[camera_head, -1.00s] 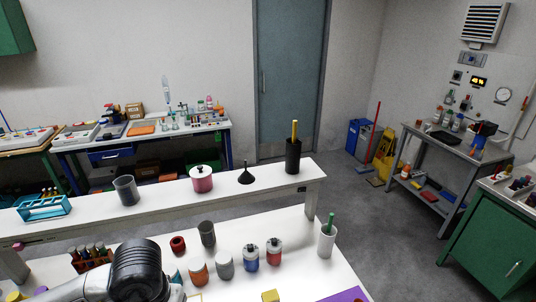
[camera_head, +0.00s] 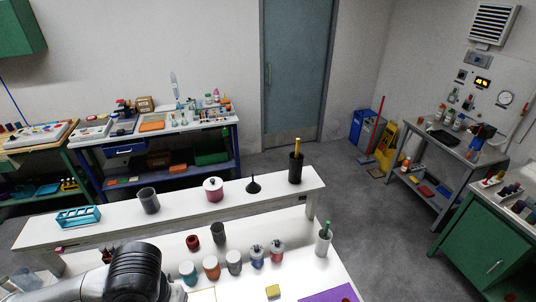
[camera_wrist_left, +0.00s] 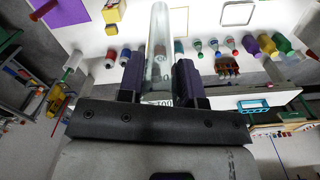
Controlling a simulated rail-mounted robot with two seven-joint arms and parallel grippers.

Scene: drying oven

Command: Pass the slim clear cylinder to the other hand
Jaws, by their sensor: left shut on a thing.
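The slim clear cylinder (camera_wrist_left: 158,45) shows in the left wrist view, with a "100" mark near its lower end. My left gripper (camera_wrist_left: 158,80) is shut on it, with one dark finger on each side. In the head view my left arm comes in at the lower left, and its gripper and the cylinder are not visible. My right gripper is in neither current view.
Several jars and a white holder (camera_head: 323,240) stand on the bench in front. A yellow block (camera_head: 273,291) lies nearer.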

